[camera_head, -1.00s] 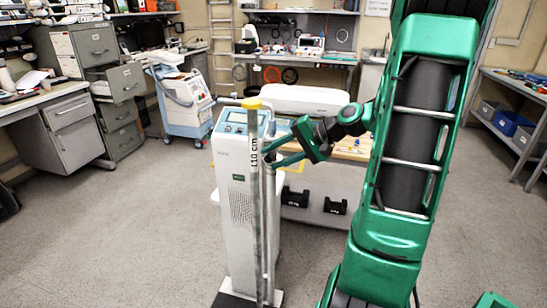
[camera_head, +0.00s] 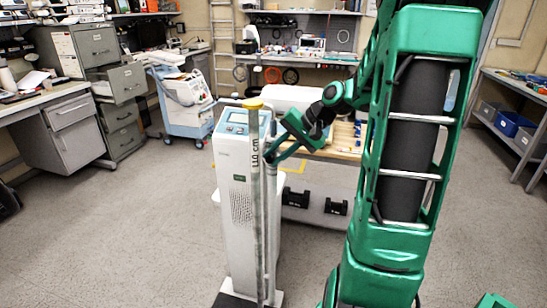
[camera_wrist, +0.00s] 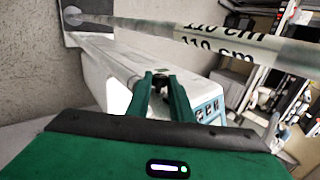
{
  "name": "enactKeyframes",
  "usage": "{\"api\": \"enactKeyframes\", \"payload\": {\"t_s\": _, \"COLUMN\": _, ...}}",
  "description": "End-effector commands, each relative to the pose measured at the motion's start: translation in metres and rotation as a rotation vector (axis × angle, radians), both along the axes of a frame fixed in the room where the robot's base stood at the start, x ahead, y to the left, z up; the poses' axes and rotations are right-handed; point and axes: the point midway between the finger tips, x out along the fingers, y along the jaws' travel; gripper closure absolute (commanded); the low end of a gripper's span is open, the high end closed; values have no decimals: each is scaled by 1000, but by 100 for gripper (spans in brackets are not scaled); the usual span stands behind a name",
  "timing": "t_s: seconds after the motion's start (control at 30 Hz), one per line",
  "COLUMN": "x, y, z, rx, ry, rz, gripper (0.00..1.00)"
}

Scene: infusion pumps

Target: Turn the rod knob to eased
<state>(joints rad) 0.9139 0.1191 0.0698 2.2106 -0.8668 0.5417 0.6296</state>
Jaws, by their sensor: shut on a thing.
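A tall white column machine (camera_head: 237,190) with a blue top panel (camera_head: 236,122) stands left of centre. A grey measuring rod (camera_head: 254,210) with a "110 cm" mark and a yellow cap (camera_head: 253,104) stands upright at its front; in the wrist view the rod (camera_wrist: 220,38) crosses the top. My gripper (camera_head: 270,158) is beside the rod, reaching in from the right. In the wrist view, my gripper's green fingers (camera_wrist: 161,85) are shut on a small dark knob (camera_wrist: 160,79). The fingers hide most of it, so its turn position cannot be told.
A wooden-topped table (camera_head: 335,148) stands behind my arm, with black weights (camera_head: 295,197) below it. A blue-and-white cart (camera_head: 185,105) stands at the back left. The floor left and right of the column is open.

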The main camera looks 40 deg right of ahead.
Motion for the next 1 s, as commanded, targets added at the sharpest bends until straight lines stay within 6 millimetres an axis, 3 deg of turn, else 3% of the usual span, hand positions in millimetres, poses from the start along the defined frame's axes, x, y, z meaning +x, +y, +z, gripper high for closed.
{"api": "enactKeyframes", "payload": {"t_s": 0.43, "x": 5, "y": 5, "z": 5, "rx": -144, "ry": 180, "rz": 3, "gripper": 100}}
{"api": "enactKeyframes", "payload": {"t_s": 0.97, "x": 6, "y": 5, "z": 6, "rx": -164, "ry": 204, "rz": 3, "gripper": 100}}
{"api": "enactKeyframes", "payload": {"t_s": 1.0, "x": 6, "y": 5, "z": 6, "rx": -164, "ry": 204, "rz": 3, "gripper": 78}}
